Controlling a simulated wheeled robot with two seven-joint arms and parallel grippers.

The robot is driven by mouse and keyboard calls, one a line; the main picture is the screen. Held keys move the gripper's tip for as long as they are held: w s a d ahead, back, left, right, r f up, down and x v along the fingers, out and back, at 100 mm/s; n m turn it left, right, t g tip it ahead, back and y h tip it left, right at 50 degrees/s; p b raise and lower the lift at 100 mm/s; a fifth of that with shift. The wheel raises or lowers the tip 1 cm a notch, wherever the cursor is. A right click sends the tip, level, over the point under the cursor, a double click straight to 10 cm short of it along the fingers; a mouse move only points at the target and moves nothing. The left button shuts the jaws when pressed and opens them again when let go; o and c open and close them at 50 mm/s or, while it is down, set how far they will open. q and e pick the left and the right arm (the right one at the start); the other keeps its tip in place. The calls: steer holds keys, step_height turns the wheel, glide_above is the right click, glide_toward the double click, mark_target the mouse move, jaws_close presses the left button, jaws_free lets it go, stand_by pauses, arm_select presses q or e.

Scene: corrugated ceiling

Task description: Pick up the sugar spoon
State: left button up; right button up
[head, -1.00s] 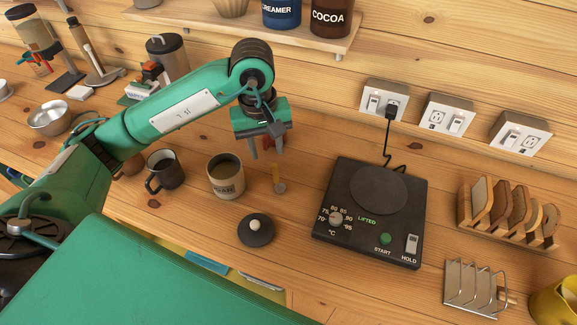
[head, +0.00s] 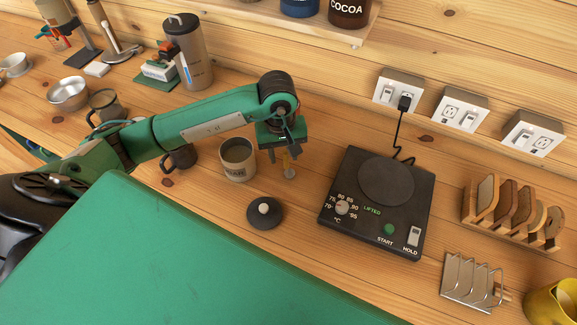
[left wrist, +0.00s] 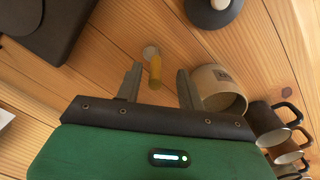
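The sugar spoon (head: 289,170), with a yellow handle and a small pale bowl, is on the wooden counter between the mug and the heating plate. My left gripper (head: 284,155) is low over the spoon's handle and partly covers it. In the left wrist view my left gripper (left wrist: 158,82) is open, with one finger on each side of the spoon's handle (left wrist: 155,71). The fingers look apart from the handle. The spoon's bowl points away from the gripper. My right gripper is not in view.
A cream mug (head: 238,160) stands close to the left of the gripper. A dark round lid with a pale knob (head: 264,214) lies in front. The black heating plate (head: 352,245) is to the right. Dark mugs (head: 180,158) stand further left.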

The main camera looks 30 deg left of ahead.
mark_target(287, 169)
arm_select(q)
steer(key=f, duration=0.1)
steer(key=f+p, duration=0.2)
steer(key=shift+w+d, duration=0.25)
steer(key=shift+f, duration=0.6)
jaws_close()
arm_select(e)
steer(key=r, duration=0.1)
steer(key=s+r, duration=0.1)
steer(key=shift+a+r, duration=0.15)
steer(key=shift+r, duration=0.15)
